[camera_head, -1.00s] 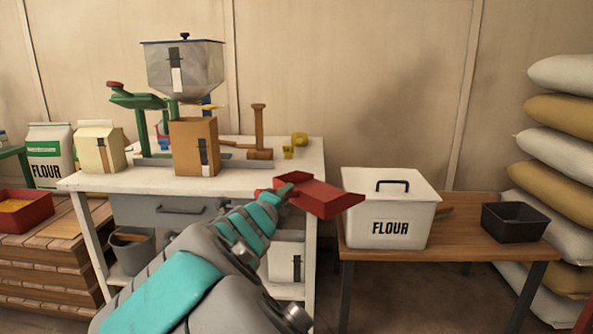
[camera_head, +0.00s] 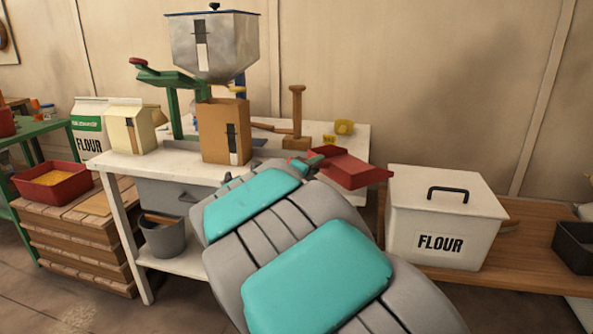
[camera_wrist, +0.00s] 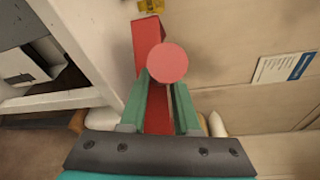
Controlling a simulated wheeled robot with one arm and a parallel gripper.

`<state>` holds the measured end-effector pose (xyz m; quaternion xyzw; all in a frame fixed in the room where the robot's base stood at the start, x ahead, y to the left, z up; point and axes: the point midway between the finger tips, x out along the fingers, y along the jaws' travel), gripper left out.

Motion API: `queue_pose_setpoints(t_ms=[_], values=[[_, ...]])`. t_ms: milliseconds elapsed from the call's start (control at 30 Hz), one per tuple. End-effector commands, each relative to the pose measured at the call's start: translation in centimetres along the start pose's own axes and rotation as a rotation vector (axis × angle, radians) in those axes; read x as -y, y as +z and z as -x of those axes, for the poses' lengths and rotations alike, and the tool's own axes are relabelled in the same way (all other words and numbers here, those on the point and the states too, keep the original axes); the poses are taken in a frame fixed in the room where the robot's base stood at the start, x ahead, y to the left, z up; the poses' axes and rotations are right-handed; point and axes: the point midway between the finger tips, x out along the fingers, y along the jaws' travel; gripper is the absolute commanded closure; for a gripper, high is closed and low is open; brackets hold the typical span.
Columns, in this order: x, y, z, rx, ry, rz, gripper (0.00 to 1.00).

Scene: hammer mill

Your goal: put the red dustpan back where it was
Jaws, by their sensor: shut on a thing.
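The red dustpan (camera_head: 352,170) is in the head view, in front of the right end of the white workbench (camera_head: 352,134) and left of the flour bin. It looks held in the air; I cannot tell its exact gap to the bench. My gripper (camera_head: 306,165) is at the dustpan's left end, partly hidden behind my arm. In the wrist view, the green fingers of my gripper (camera_wrist: 166,98) are shut on the dustpan's handle. The round red handle end (camera_wrist: 168,63) faces the camera, with part of the pan (camera_wrist: 147,34) beyond it.
A white flour bin (camera_head: 440,225) stands on a wooden table (camera_head: 535,240) at right, with a dark tray (camera_head: 575,246). On the workbench are a mill hopper (camera_head: 212,45), a brown box (camera_head: 225,130) and a wooden mallet (camera_head: 297,118). A grey bucket (camera_head: 164,238) sits on the lower shelf.

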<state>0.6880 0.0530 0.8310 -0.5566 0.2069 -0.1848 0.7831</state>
Motion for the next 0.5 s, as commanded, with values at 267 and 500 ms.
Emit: queue_pose_setpoints(t_ms=[267, 500], values=[[-1.9, 4.4, -2.0, 0.0, 0.004, 0.003, 1.0], [-2.6, 6.7, -3.2, -0.001, 0.001, 0.003, 1.0]])
